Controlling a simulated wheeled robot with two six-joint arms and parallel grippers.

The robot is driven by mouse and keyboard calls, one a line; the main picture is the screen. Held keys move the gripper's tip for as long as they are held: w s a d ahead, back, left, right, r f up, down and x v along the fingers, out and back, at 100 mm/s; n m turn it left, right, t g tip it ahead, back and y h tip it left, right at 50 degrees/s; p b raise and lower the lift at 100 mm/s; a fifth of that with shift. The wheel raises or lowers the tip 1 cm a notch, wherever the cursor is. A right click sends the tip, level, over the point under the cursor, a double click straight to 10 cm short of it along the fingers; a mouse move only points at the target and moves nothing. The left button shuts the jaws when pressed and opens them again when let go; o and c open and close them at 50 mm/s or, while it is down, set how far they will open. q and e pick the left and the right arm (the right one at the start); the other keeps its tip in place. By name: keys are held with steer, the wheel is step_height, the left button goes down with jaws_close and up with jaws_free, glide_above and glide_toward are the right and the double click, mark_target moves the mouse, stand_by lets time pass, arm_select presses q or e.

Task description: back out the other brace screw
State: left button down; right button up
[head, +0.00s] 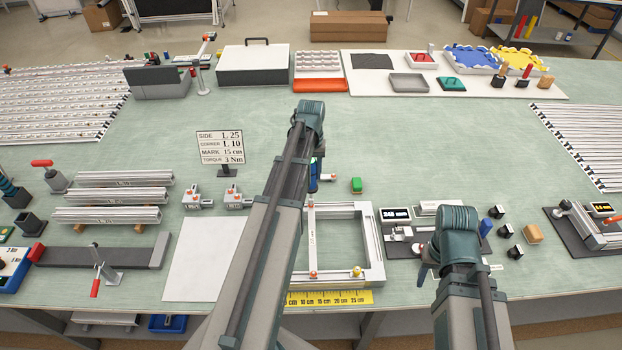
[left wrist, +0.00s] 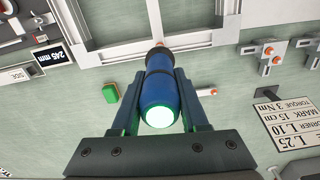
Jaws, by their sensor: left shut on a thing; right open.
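The silver rectangular frame (head: 376,245) lies on the bench, and also shows in the left wrist view (left wrist: 200,40). A thin brace bar (head: 312,240) crosses it from far to near side; it also shows in the left wrist view (left wrist: 154,18). My left gripper (left wrist: 161,76) is shut on a blue power driver (left wrist: 160,98) with a glowing pale-green end. A reddish screw end (head: 313,274) shows at the near end. My right gripper (head: 426,272) is open, right of the frame, fingers mostly hidden.
A green block (head: 357,185) and a small white-and-red piece (head: 328,177) lie beyond the frame. Corner clamps (head: 234,199) and a white sheet (head: 203,260) are to its left. A gauge with a display (head: 396,214) stands right. A yellow ruler (head: 330,298) lies in front.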

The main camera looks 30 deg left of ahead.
arm_select(q)
steer(key=shift+r+p, duration=1.3)
steer(key=shift+r, duration=0.25)
steer(key=shift+s+f, duration=0.1)
